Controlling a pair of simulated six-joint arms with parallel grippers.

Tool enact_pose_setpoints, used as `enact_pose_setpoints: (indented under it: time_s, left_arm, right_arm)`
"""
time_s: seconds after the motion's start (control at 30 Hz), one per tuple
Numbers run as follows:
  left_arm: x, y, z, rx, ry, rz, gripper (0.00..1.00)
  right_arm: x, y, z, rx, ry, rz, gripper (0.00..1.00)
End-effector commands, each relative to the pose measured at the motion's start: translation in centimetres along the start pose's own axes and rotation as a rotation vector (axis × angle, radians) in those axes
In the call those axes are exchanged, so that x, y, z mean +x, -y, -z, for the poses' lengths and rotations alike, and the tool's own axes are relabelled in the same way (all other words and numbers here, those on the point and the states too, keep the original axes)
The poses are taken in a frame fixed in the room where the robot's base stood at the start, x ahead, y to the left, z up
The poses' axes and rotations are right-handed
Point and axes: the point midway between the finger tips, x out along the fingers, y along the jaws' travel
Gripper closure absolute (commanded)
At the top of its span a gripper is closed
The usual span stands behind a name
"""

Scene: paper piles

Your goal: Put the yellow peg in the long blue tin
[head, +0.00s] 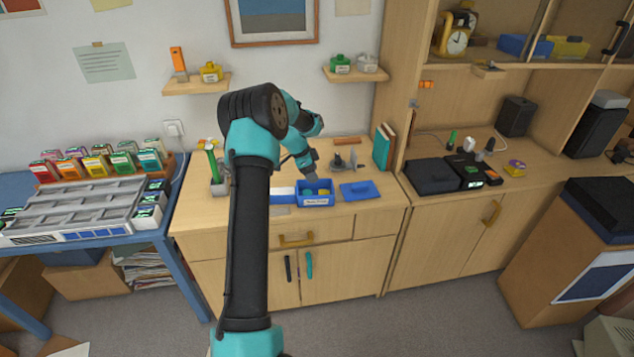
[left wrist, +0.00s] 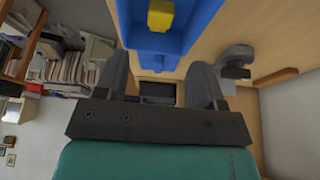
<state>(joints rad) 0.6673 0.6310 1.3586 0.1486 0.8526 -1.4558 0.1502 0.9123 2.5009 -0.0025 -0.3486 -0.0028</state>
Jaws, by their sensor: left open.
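The long blue tin (head: 315,201) stands open on the wooden cabinet top, with a pale label on its front. A yellow piece (head: 323,191) shows inside it, with bluish pieces beside it. In the left wrist view the blue tin (left wrist: 192,32) fills the top, and a yellow peg (left wrist: 160,14) lies within its walls. My left gripper (head: 309,172) is just behind and above the tin, pointing down. In the left wrist view its two fingers (left wrist: 160,76) are apart with nothing between them. My right gripper is not in view.
A flat blue lid (head: 360,190) lies right of the tin. A grey holder (head: 218,188) with a green tool stands left, partly hidden by my arm. A dark stand (head: 340,163) and upright books (head: 384,147) are behind. The front strip of the top is mostly clear.

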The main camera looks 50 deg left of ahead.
Motion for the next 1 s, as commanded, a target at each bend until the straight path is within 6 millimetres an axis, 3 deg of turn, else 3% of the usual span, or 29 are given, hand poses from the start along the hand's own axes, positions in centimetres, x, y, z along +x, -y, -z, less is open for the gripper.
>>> enact_pose_setpoints:
  time_s: [0.2, 0.63, 0.87, 1.0]
  left_arm:
    - [-2.0, 0.0, 0.0, 0.0, 0.0, -0.001, 0.37]
    - [-2.1, 0.0, 0.0, 0.0, 0.0, -0.001, 0.37]
    - [-1.6, -0.3, 0.6, -0.043, -0.018, 0.001, 0.37]
    - [0.1, -1.3, 2.9, -0.207, -0.087, 0.0, 0.37]
  right_arm:
    - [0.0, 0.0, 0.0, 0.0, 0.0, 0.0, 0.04]
    - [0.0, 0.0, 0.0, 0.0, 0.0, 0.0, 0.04]
    - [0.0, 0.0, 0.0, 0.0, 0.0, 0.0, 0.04]
    - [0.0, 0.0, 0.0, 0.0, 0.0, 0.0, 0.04]
